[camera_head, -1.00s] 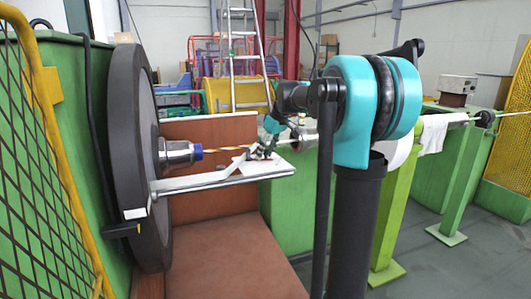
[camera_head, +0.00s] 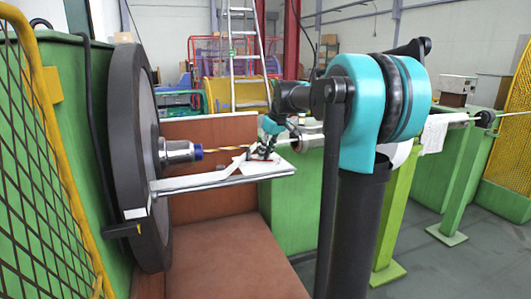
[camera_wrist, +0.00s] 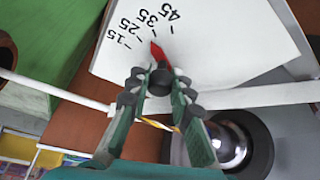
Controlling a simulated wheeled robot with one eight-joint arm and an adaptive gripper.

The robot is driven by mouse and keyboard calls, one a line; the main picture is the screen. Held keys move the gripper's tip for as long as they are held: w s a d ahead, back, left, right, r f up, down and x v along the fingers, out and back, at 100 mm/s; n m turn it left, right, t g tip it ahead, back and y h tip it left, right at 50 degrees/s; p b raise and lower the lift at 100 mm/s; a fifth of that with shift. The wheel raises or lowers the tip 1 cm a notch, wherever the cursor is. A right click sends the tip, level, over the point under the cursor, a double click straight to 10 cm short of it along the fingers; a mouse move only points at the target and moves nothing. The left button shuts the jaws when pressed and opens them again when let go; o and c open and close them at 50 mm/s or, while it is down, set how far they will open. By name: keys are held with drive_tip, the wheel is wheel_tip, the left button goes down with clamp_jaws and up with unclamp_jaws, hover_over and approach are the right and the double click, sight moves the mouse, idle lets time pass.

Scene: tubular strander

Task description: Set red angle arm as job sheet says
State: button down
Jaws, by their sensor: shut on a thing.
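The red angle arm (camera_wrist: 161,55) shows in the wrist view as a short red pointer over a white dial plate (camera_wrist: 220,45). The plate is marked 15, 25, 35 and 45, and the pointer's tip lies close to the 35 mark. My gripper (camera_wrist: 158,88) is shut at the arm's base, around a dark round part; the fingers hide much of the arm. In the head view my gripper (camera_head: 262,151) is over the white plate (camera_head: 270,170) at the end of a metal bracket.
A large dark wheel (camera_head: 138,160) with a metal spindle (camera_head: 178,152) stands left of the plate. A thin yellowish strand (camera_head: 228,149) runs from the spindle past my gripper. A yellow mesh guard (camera_head: 40,150) is at far left. Brown panels (camera_head: 235,255) lie below.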

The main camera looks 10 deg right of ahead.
drive_tip(key=shift+s+a+m, duration=0.1)
drive_tip(key=shift+s+m, duration=0.1)
drive_tip(key=shift+m, duration=0.2)
drive_tip(key=c, duration=1.3)
unclamp_jaws()
drive_tip(key=shift+c, duration=0.2)
drive_tip(key=v, duration=1.2)
drive_tip(key=shift+s+a, duration=0.1)
